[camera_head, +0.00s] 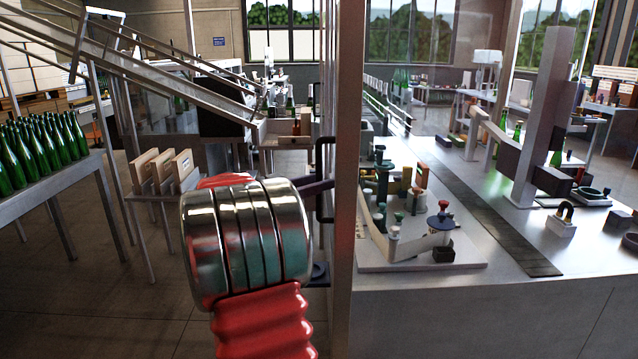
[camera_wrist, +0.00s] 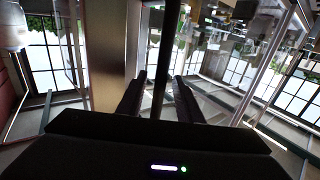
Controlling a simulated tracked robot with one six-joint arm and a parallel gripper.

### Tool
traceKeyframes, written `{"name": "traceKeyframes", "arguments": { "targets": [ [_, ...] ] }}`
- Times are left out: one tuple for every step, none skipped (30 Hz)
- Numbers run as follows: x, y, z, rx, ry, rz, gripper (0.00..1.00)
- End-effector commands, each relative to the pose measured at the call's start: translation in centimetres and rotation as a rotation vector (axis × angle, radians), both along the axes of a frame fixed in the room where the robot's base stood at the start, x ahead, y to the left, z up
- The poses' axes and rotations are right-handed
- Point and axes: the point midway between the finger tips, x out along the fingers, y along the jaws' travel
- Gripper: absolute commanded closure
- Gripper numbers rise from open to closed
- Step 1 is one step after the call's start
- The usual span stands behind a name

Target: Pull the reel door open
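A black bar handle (camera_head: 321,205) stands upright on the left side of a tall metal door post (camera_head: 346,150) in the head view. I take this to be the reel door's handle and edge; the door looks closed, though its seam cannot be made out. My gripper (camera_head: 319,186) is at the handle, mostly hidden behind my wrist. In the wrist view, the handle (camera_wrist: 162,62) runs between the two dark fingers of my gripper (camera_wrist: 158,98). A narrow gap shows on each side of the bar, so the fingers are around it without visibly gripping it.
A grey machine table (camera_head: 480,255) with a fixture plate (camera_head: 440,263) stands right of the post. Open floor (camera_head: 110,300) lies at lower left.

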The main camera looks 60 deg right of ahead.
Motion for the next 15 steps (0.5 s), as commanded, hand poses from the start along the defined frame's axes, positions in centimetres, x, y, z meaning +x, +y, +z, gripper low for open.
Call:
{"name": "traceKeyframes", "arguments": {
  "targets": [
    [-0.16,-0.24,0.0,0.0,0.0,-0.001,0.67],
    [-0.2,-0.34,0.01,0.0,0.0,-0.001,0.67],
    [-0.24,-0.41,0.01,0.0,0.0,0.0,0.67],
    [-0.25,-0.45,0.01,0.0,0.0,0.0,0.67],
    [-0.26,-0.47,0.01,0.0,0.0,0.0,0.67],
    [-0.27,-0.48,0.02,0.0,0.0,0.0,0.67],
    [-0.26,-0.47,0.02,0.0,0.0,0.0,0.67],
    [-0.26,-0.47,0.02,0.0,0.0,0.0,0.67],
    [-0.27,-0.47,0.02,0.0,0.0,0.0,0.67],
    [-0.27,-0.47,0.02,0.0,0.0,0.0,0.67],
    [-0.27,-0.47,0.02,0.0,0.0,0.0,0.67],
    [-0.27,-0.47,0.02,0.0,0.0,0.0,0.7],
    [-0.27,-0.47,0.02,0.0,0.0,0.0,0.72],
    [-0.28,-0.46,0.02,0.0,0.0,0.0,0.74],
    [-0.28,-0.46,0.02,0.0,0.0,0.0,0.77]
  ]
}}
